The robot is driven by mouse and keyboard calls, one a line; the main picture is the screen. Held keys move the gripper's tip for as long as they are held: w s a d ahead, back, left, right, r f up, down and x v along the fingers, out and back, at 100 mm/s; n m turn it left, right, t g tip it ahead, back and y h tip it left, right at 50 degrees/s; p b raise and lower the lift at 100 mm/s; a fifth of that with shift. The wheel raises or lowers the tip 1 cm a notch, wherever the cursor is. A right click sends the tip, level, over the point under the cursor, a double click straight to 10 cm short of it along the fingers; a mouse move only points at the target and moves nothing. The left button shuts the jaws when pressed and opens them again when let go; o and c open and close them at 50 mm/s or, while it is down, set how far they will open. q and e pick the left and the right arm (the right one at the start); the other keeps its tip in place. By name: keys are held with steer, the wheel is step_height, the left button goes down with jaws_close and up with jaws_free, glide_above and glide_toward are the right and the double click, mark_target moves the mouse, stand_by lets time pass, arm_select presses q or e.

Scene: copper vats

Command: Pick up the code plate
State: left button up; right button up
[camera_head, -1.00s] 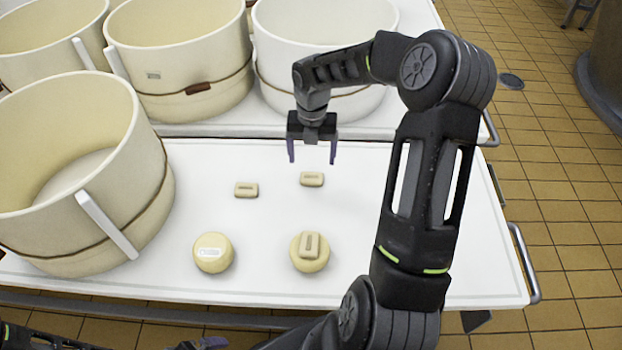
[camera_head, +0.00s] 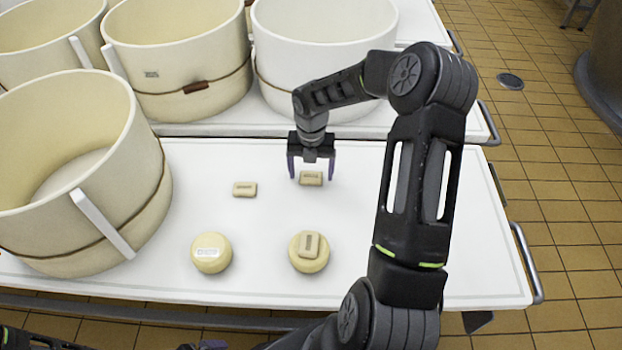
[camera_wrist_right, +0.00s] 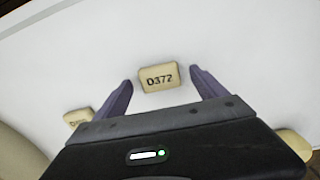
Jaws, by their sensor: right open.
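A small beige code plate (camera_head: 311,178) lies flat on the white table. In the right wrist view the plate (camera_wrist_right: 160,77) reads "D372" and sits between and a little beyond the fingertips. My right gripper (camera_head: 311,176) is open and empty, its purple fingers on either side of the plate in the head view. A second code plate (camera_head: 244,189) lies to the left. A third plate (camera_head: 309,245) rests on a round cheese (camera_head: 309,266) nearer the front. My left gripper (camera_head: 212,345) shows only partly at the bottom edge, and its jaws cannot be made out.
Another round cheese (camera_head: 211,266) with a white label stands at the front left. A large cream tub (camera_head: 60,220) fills the left of the white table (camera_head: 400,280). Several more tubs stand on the table behind. The table is clear right of the plate, apart from my arm.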

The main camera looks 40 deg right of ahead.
mark_target(310, 176)
steer(key=shift+f, duration=0.3)
stand_by(0.4)
steer(key=c, duration=1.4)
steer(key=shift+c, duration=0.2)
steer(key=shift+r, duration=0.15)
step_height(310, 176, up, 10)
steer(key=p, duration=0.1)
steer(key=shift+p, duration=0.4)
steer(key=shift+a, duration=0.1)
